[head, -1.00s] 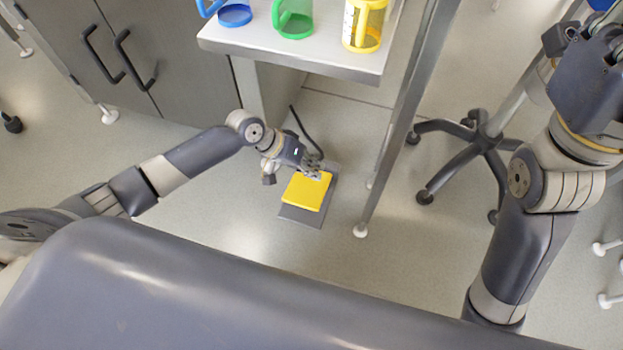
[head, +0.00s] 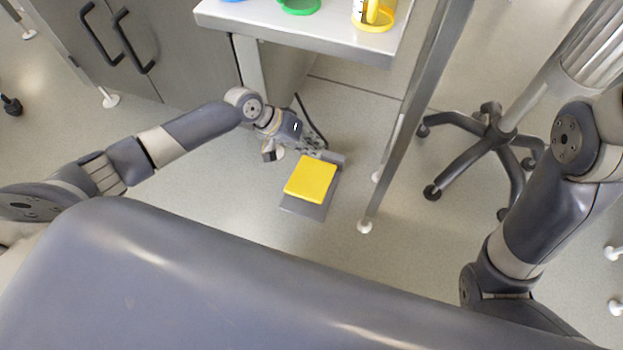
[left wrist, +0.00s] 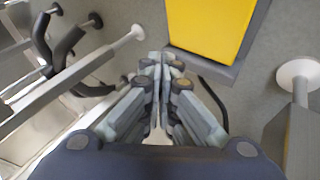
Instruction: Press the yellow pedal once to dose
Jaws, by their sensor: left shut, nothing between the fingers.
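The yellow pedal (head: 311,178) is a flat yellow plate on a grey base (head: 302,208) on the floor, below the white table. My left gripper (head: 311,151) is shut and empty, at the pedal's far edge. In the left wrist view the shut fingertips (left wrist: 166,58) point toward the base's edge, just beside the yellow plate (left wrist: 208,25). I cannot tell whether they touch it. My right gripper is outside the head view; only my right arm shows at the right.
A white table (head: 300,30) holds a green cup (head: 299,6) and a yellow cup (head: 374,20). A table leg (head: 395,150) stands right of the pedal. A wheeled stand base (head: 490,140) is farther right. A grey cabinet (head: 150,50) is at the left. A black cable runs by the pedal.

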